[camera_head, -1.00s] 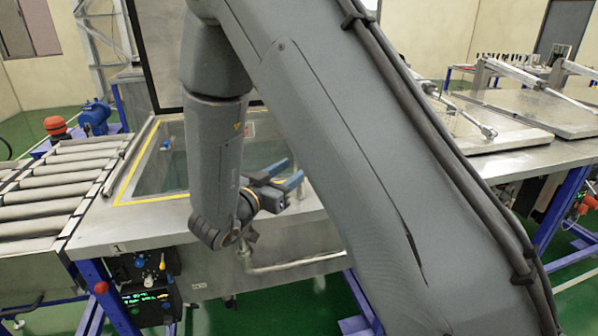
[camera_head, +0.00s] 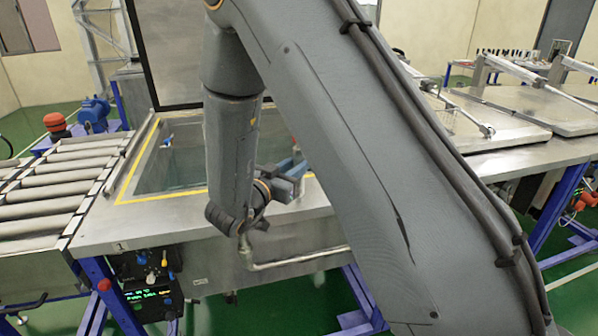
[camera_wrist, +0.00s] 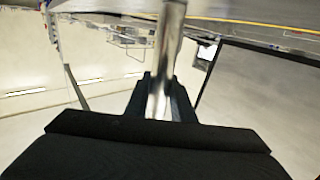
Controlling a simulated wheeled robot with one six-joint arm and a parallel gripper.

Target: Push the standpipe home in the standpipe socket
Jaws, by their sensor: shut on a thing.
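My gripper (camera_head: 294,176) is over the near right part of the tank with the yellow-edged rim (camera_head: 150,201), beside my forearm. In the wrist view my gripper (camera_wrist: 165,100) is shut on the standpipe (camera_wrist: 168,45), a shiny metal tube between its two dark fingers. The tube runs from the fingers to the top edge of that view. The standpipe socket is not visible in either view, so I cannot tell how the tube's end sits.
A roller conveyor (camera_head: 60,190) adjoins the bench on the left. A raised lid (camera_head: 165,50) stands behind the tank. A control box with a green display (camera_head: 147,290) hangs on the bench front. A second bench with closed lids (camera_head: 560,100) is to the right. My arm hides much of the middle.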

